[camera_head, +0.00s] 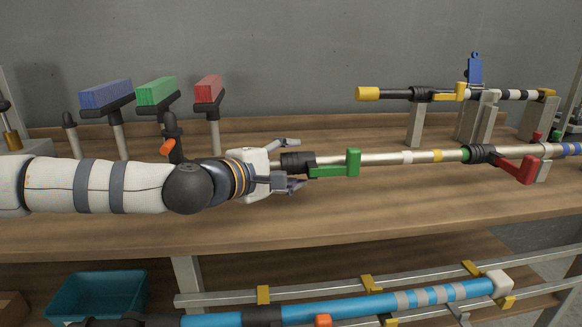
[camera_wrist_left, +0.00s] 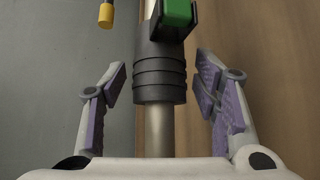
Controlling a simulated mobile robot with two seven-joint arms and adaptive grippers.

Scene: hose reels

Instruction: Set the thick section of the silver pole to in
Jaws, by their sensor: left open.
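The silver pole (camera_head: 380,158) lies level above the bench, its right part banded blue. A black collar (camera_head: 297,162) with a green lever (camera_head: 345,165) sits near its left end; the lever lies along the pole. A second black collar (camera_head: 480,154) has a red lever (camera_head: 518,168) angled down and away to the right. White and yellow bands mark the pole between the collars. My left gripper (camera_head: 294,165) is open around the left end. In the left wrist view, its fingers (camera_wrist_left: 162,88) stand either side of the collar (camera_wrist_left: 160,68), apart from it. My right gripper is not in view.
A black pole with a yellow cap (camera_head: 368,93) rests on grey stands behind. A blue pole (camera_head: 345,308) and a teal bin (camera_head: 95,296) are below. The bench (camera_head: 330,212) is clear in front.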

